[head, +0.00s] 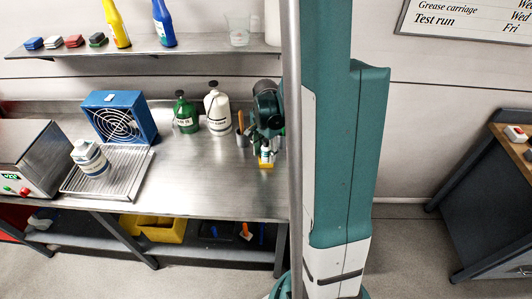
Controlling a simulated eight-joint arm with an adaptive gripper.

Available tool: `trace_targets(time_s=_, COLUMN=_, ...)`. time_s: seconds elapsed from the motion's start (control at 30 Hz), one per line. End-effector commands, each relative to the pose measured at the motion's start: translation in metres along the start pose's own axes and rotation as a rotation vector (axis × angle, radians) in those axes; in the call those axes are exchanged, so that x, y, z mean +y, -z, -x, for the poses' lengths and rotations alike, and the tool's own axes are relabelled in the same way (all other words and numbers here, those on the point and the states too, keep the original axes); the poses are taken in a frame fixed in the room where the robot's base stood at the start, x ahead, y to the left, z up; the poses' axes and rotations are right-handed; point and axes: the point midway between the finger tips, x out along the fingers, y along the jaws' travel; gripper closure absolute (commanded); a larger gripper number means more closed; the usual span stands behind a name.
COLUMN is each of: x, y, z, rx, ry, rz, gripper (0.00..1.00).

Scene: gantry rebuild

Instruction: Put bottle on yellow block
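A small white bottle with a green label (266,151) is upright at the right end of the steel bench. A yellow block (266,164) shows directly below it, and the bottle appears to be on it or just above it. I cannot tell whether they touch. My gripper (264,136) points down at the top of the bottle, close to it or around it. The fingers are small and dark here, so their opening is unclear.
A dark cup with tools (242,138) stands just left of my gripper. A white jug (217,110) and a green bottle (186,114) stand farther left, near a blue fan (120,118). A shelf (190,45) hangs above. The front of the bench (215,185) is clear.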

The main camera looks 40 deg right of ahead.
Motion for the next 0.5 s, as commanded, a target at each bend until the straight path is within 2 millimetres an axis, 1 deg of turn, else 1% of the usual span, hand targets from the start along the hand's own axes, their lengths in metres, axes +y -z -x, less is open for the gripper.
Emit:
trace_targets(time_s=0.27, x=0.0, y=0.0, z=0.008, rx=0.0, ry=0.0, rz=0.0, gripper=0.61)
trace_targets(time_s=0.5, x=0.001, y=0.0, z=0.029, rx=0.0, ry=0.0, rz=0.0, gripper=0.61)
